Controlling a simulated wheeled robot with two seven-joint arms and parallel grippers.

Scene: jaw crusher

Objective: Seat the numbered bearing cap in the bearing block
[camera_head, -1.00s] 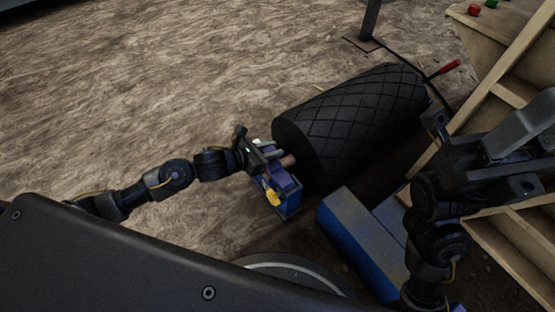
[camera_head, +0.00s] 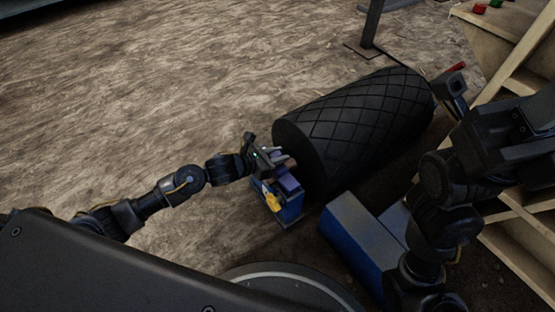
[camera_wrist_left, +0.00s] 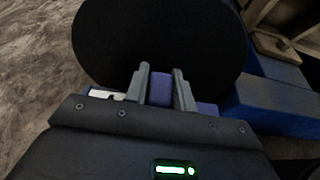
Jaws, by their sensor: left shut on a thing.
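The blue bearing block (camera_head: 290,213) stands on the floor by the near end of a black roller. My left gripper (camera_head: 279,163) is over it, shut on a purple-blue piece (camera_head: 289,183), which looks like the bearing cap. In the left wrist view the piece (camera_wrist_left: 160,88) sits between the two fingers (camera_wrist_left: 160,86). It is at the top of the block; whether it is fully down in the block I cannot tell. No number shows on it. My right gripper (camera_head: 455,92) is up at the right, away from the block, and its jaws are unclear.
The large black roller (camera_head: 355,125) with a diamond-pattern surface lies right behind the block. A blue beam (camera_head: 355,240) is to the right. Wooden steps (camera_head: 520,215) stand at the right edge, partly behind my right arm. Open ground (camera_head: 150,110) lies to the left.

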